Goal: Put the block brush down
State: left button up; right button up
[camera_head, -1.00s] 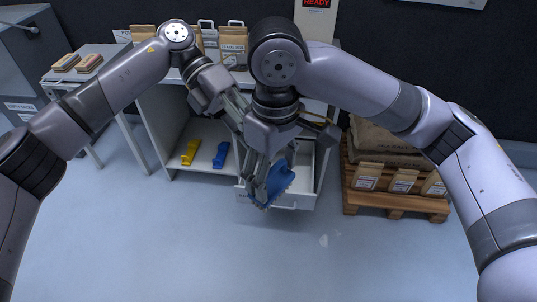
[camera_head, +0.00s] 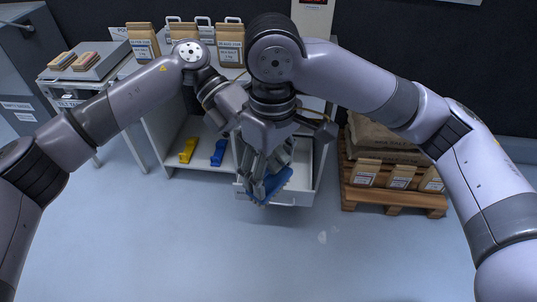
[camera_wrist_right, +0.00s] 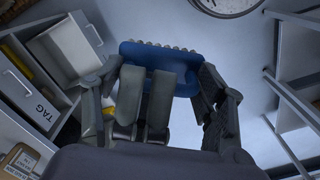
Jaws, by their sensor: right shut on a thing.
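The block brush (camera_head: 277,184) is blue, and its pale bristles show in the right wrist view (camera_wrist_right: 160,56). My right gripper (camera_head: 266,185) is shut on it and holds it above the front of an open white drawer, pointing down. My left gripper (camera_head: 248,150) is close beside the right one and partly hidden behind it. Its fingers overlap the right gripper's in the picture, so I cannot tell whether it is open or touches the brush.
The open drawer (camera_head: 290,199) lies below the grippers. A blue item (camera_head: 219,153) and a yellow item (camera_head: 187,151) sit on the low shelf left of it. A pallet (camera_head: 394,198) with bags stands at right. Paper bags (camera_head: 230,46) stand on the worktop. The front floor is clear.

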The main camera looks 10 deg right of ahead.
dwell(0.3)
jog(key=o, duration=1.1)
jog(key=shift+r, duration=0.15)
